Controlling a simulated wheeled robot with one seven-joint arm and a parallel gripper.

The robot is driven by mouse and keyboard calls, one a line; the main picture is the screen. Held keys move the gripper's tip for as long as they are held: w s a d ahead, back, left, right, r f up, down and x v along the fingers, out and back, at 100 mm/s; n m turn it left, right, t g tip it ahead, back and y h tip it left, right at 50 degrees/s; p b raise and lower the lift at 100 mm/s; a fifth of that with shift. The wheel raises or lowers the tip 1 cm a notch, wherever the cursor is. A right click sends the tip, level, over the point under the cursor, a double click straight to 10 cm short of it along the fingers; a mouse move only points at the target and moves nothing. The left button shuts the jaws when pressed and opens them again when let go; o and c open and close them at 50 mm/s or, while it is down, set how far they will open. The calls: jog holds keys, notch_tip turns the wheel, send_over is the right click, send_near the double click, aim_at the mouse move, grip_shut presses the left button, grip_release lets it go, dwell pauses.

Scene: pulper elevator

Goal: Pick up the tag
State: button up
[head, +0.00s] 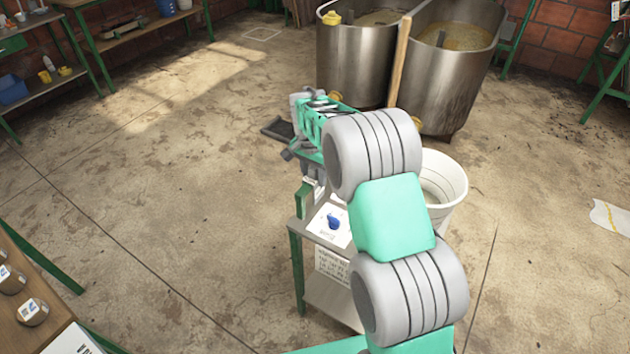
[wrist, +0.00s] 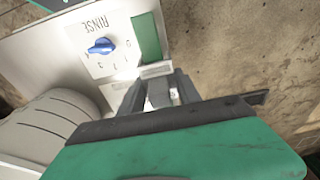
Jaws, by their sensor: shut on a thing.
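My gripper (wrist: 158,80) is low in the wrist view, beside a white panel (wrist: 75,45). Its jaws are shut on a small pale piece (wrist: 174,96), which seems to be the tag. Most of that piece is hidden by the fingers, and any writing on it is too small to read.
The panel has a blue knob (wrist: 101,46) marked RINSE and a green plate (wrist: 146,37) near the fingers. A white bucket (head: 440,190) stands behind the stand. Steel tanks (head: 355,60) are at the back. Floor at left is clear.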

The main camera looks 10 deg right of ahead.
grip_shut()
jog(key=shift+r, duration=0.1)
